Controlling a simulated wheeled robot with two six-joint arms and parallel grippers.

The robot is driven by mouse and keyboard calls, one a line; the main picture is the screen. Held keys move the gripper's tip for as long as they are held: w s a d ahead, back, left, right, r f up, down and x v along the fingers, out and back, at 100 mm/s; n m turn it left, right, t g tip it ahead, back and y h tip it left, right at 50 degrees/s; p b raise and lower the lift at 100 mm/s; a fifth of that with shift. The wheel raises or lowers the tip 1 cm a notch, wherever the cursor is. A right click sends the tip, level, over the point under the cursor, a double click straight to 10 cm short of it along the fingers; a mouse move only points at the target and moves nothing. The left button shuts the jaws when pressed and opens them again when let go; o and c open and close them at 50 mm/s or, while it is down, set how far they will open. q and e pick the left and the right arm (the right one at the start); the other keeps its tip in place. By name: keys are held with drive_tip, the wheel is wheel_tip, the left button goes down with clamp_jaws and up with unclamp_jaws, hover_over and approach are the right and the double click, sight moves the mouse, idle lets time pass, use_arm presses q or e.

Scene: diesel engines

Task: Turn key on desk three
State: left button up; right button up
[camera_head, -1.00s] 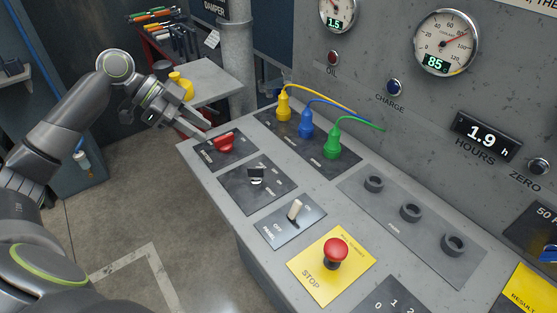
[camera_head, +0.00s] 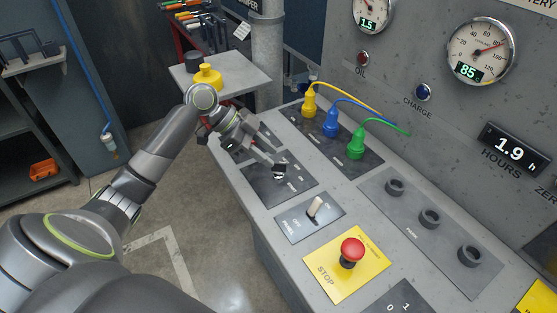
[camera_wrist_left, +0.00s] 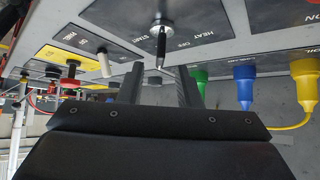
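The key (camera_head: 279,171) is a small dark switch key on a dark plate on the grey console. In the left wrist view the key (camera_wrist_left: 161,42) stands out from a round metal collar, on a plate lettered HEAT, OFF and START. My left gripper (camera_head: 267,160) is right beside the key in the head view and partly covers its plate. In the left wrist view its two dark fingers (camera_wrist_left: 160,80) are apart, with the key's end just ahead of the gap between them. I cannot tell whether either finger touches it. My right gripper is not in view.
A white toggle (camera_head: 314,207) and a red stop button (camera_head: 351,250) on a yellow plate are nearer on the console. Yellow, blue and green (camera_head: 357,144) plugs with cables stand behind the key. My left arm mostly hides the red switch.

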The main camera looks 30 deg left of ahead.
sight(277, 162)
use_arm(q)
drive_tip(key=shift+x, duration=2.3)
drive_tip(key=shift+c, duration=0.3)
clamp_jaws()
